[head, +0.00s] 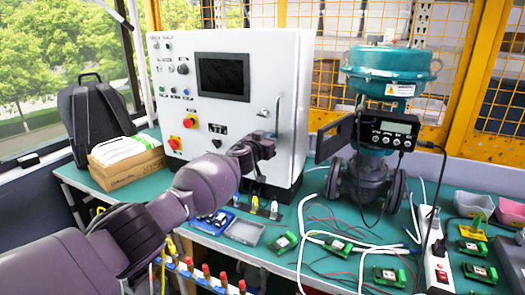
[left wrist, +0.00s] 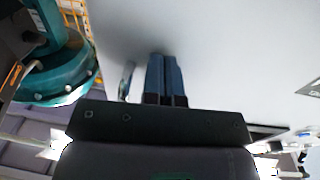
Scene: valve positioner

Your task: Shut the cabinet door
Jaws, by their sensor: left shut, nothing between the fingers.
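The white control cabinet (head: 225,125) stands on the green bench, with a dark screen and several buttons and knobs on its front door. A metal handle (head: 277,114) is near the door's right edge, and it also shows in the left wrist view (left wrist: 126,80). The door looks flush or nearly flush with the cabinet body; I cannot tell if it is fully shut. My left gripper (head: 266,146) is in front of the door's lower right part, just below the handle. In the left wrist view its fingers (left wrist: 166,62) are together and empty, pointing at the white door close by. Contact is unclear.
A teal valve (head: 392,70) with a black positioner (head: 388,131) stands right of the cabinet. Cables, small green modules (head: 338,246) and a power strip (head: 437,265) cover the bench's right side. A cardboard box (head: 127,168) and a backpack (head: 95,115) are at left.

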